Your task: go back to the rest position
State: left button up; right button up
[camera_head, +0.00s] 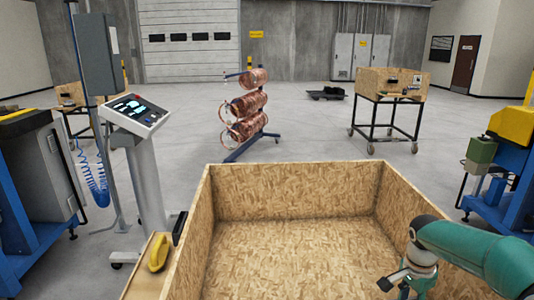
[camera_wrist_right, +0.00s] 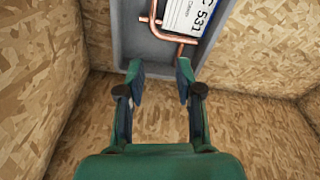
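My right arm (camera_head: 470,250) reaches from the right over the chipboard crate (camera_head: 292,258) in the head view. In the right wrist view my right gripper (camera_wrist_right: 160,78) is open, with nothing between its fingers. Beyond the fingertips a grey tray (camera_wrist_right: 130,45) lies in the crate. It holds a bent copper tube (camera_wrist_right: 172,35) and a white card (camera_wrist_right: 188,14) with printed figures; both are cut off by the top edge. The tray is not visible in the head view. My left gripper is in neither view.
The crate walls (camera_head: 290,195) surround my right gripper. A yellow-handled tool (camera_head: 158,253) lies on a ledge left of the crate. A control panel stand (camera_head: 142,150) is at left. A rack of copper coils (camera_head: 247,112) and a wheeled table (camera_head: 388,98) stand farther back.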

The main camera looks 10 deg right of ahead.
notch_tip(320, 180, down, 6)
jog(key=shift+d, duration=0.35)
